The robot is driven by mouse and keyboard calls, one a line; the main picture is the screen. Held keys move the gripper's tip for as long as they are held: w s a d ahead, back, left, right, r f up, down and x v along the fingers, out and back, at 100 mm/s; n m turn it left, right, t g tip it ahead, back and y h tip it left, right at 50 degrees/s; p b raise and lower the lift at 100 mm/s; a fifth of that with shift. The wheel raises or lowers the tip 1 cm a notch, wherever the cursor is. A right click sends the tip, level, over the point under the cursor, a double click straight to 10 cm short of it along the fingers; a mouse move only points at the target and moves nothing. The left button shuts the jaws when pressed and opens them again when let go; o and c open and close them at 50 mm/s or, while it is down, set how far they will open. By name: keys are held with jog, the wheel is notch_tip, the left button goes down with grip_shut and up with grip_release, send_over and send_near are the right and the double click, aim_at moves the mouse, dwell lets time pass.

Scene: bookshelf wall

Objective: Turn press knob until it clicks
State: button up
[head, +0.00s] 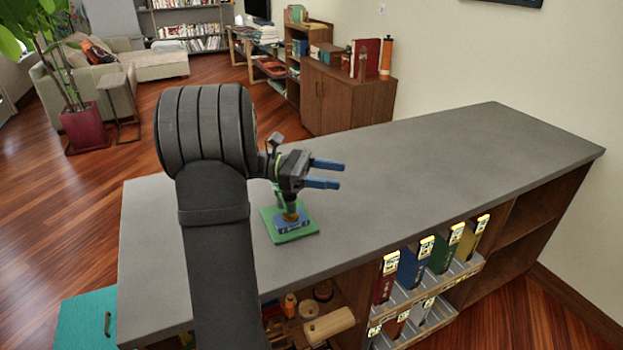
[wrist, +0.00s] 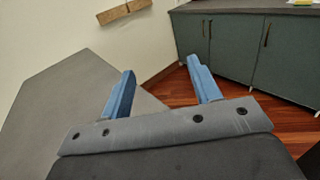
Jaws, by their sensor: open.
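The press (head: 289,222) stands on the grey counter top (head: 400,170), with a green base plate, a blue block on it and a green upright behind. A small brass-coloured part shows above the blue block. The knob cannot be made out clearly; my gripper and arm cover the upper part of the press. My gripper (head: 326,174) is above the press, with its blue fingers pointing right, apart and empty. In the wrist view my gripper (wrist: 163,92) is open with nothing between the fingers, and the press is not in that view.
Shelves under the counter hold several coloured boxes (head: 412,264) and wooden items (head: 328,325). A teal cabinet (head: 86,320) stands at lower left. The counter right of the press is clear. The wrist view shows grey-green cabinets (wrist: 270,55) and a wooden wall piece (wrist: 125,12).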

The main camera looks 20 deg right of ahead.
jog(key=shift+s+d+r, duration=0.55)
jog(key=shift+s+r, duration=0.1)
jog(key=shift+s, duration=0.25)
jog(key=n+t+h, duration=0.4)
jog(key=n+t, duration=0.2)
jog(key=t, duration=0.3)
send_near(290, 194)
jog(key=d, duration=1)
jog(key=shift+d+f, duration=0.15)
jog(key=shift+f, duration=0.1)
jog(key=c, duration=1)
